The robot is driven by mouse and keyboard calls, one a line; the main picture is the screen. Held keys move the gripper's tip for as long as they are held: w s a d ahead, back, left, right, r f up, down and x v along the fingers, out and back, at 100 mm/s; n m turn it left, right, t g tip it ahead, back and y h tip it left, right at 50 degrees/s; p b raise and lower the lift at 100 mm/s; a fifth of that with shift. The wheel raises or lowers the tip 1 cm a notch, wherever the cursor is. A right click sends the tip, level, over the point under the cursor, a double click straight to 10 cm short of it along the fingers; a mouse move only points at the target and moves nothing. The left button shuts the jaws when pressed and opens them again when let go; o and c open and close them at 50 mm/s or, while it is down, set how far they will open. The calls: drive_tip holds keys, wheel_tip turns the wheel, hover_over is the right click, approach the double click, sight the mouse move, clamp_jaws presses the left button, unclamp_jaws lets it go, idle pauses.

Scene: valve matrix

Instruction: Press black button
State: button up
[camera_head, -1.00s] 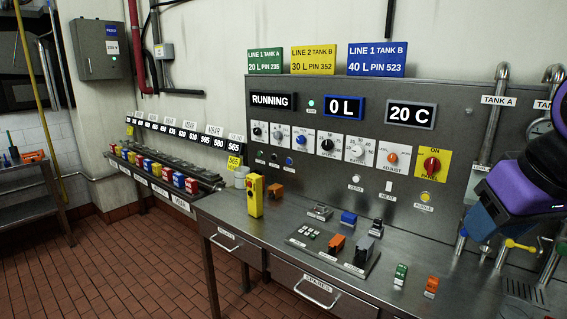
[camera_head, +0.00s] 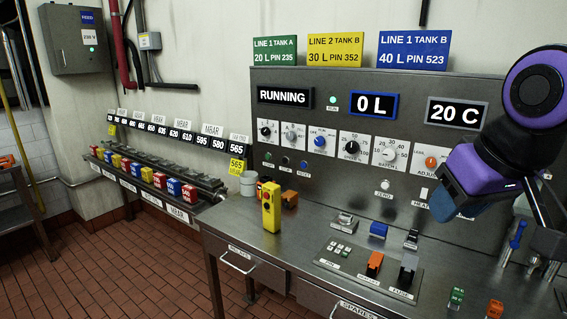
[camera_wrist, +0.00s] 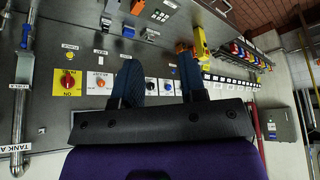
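A row of small round buttons sits low on the grey control panel (camera_head: 335,165) in the head view. The middle one, a dark button (camera_head: 285,161), looks black. A blue button (camera_head: 303,165) is to its right and a greenish one (camera_head: 268,156) to its left. My gripper (camera_wrist: 158,72) is in front of the panel's right part, well right of these buttons. In the wrist view its two dark fingers stand apart with nothing held between them. The black button cannot be made out in the wrist view.
A yellow pendant box (camera_head: 271,207) stands on the steel bench (camera_head: 290,250) in front of the buttons. An orange block (camera_head: 290,198) is close behind it. Switches such as the orange one (camera_head: 374,264) rise from the bench. Knobs fill the panel above.

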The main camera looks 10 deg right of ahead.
clamp_jaws()
idle(1.5)
